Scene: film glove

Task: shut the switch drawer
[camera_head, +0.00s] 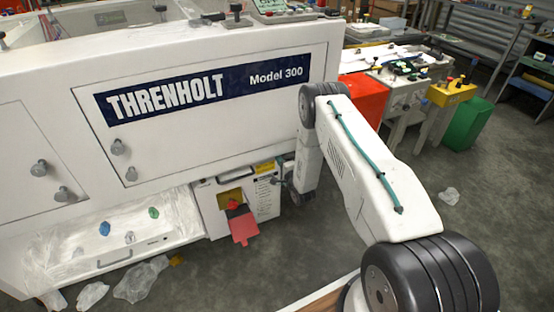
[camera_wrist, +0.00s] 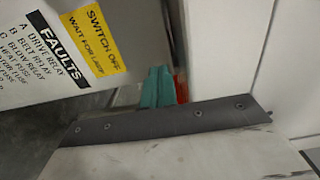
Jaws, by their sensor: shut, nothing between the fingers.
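The switch drawer (camera_head: 219,214) is a white-fronted unit low under the machine, with a slot handle on top, a red switch on a yellow plate and a hanging red tag (camera_head: 243,228). A yellow sticker and a fault list are at its right. In the wrist view its labelled panel (camera_wrist: 130,25) fills the upper left, tilted. My gripper (camera_wrist: 160,88) is shut and empty, its teal fingertips beside the panel's lower right edge; I cannot tell if they touch. How far the drawer stands out is unclear.
Crumpled plastic (camera_head: 140,282) lies on the floor below. The white machine body (camera_head: 230,120) hangs over the drawer. Bare floor (camera_head: 300,250) lies in front and to the right.

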